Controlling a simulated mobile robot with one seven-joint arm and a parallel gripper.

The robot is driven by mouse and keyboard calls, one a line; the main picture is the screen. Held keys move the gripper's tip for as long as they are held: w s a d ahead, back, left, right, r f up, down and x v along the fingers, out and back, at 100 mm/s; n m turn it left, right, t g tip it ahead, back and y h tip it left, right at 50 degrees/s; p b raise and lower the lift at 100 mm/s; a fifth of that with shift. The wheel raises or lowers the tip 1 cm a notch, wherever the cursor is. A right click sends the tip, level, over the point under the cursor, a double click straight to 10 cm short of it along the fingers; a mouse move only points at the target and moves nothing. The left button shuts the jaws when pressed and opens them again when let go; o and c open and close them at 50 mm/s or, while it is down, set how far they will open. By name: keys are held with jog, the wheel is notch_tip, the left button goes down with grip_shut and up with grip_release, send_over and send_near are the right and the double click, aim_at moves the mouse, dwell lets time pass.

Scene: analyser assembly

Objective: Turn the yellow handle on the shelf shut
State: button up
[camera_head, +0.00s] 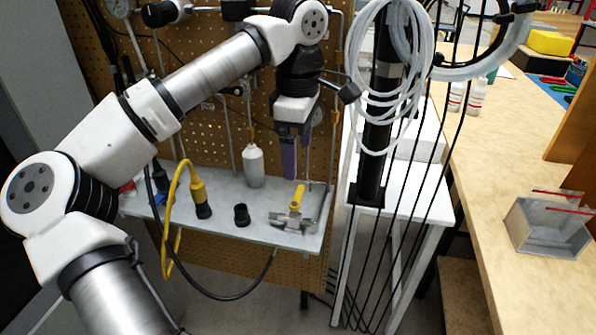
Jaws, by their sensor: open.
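The yellow handle (298,197) sits on top of a metal valve (291,219) near the right end of the grey shelf (222,219). The handle stands up from the valve body in this view. My gripper (289,172) points down above the shelf, just above and slightly left of the handle. Its purple fingers are open and nothing shows between them. The fingertips look apart from the handle, though the depth between them is hard to tell.
A white bottle (253,166), a yellow connector with cable (198,190) and a black cap (242,215) stand on the shelf left of the valve. A perforated board (222,120) rises behind. Coiled white tubing (385,85) and black cables hang at right, before a wooden bench (500,170).

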notch_tip(320, 180, up, 5)
jog(key=shift+f, duration=0.1)
dwell(0.5)
